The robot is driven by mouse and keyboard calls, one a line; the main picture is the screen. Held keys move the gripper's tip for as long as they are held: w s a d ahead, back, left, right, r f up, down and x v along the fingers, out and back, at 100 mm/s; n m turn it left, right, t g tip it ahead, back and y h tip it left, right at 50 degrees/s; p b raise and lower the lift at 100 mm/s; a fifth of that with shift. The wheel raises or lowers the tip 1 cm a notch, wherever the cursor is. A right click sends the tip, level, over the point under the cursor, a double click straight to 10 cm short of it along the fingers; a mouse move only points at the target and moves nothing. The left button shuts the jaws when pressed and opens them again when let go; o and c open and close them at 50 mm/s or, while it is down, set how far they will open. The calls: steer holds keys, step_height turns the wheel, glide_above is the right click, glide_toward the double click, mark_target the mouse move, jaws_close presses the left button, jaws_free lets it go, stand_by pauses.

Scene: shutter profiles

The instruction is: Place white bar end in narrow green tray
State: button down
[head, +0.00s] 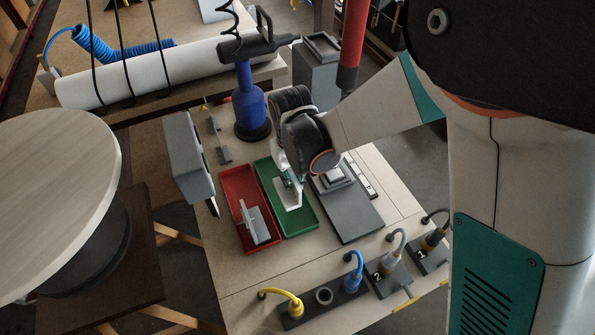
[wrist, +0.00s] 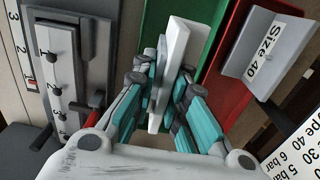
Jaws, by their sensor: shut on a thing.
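My gripper (head: 291,178) is shut on the white bar end (head: 288,195), which hangs over the narrow green tray (head: 303,222). In the wrist view, the white bar end (wrist: 183,45) sticks out between the teal fingers of my gripper (wrist: 170,88), with the green tray (wrist: 154,24) behind it. I cannot tell whether the bar end touches the tray floor. My gripper and wrist hide part of the tray's far end.
A red tray (head: 233,183) beside the green one holds a grey piece (head: 255,224), marked "Size 40" in the wrist view (wrist: 268,52). A grey fixture (head: 350,213) stands on the other side. Cable connectors (head: 325,296) line the front. A blue-handled tool (head: 250,105) stands behind.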

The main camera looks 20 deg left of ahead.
steer(key=shift+f+b, duration=0.6)
steer(key=shift+f, duration=1.5)
steer(key=shift+f, duration=0.1)
steer(key=c, duration=1.6)
jaws_free()
step_height(320, 180, up, 12)
steer(key=p, duration=0.3)
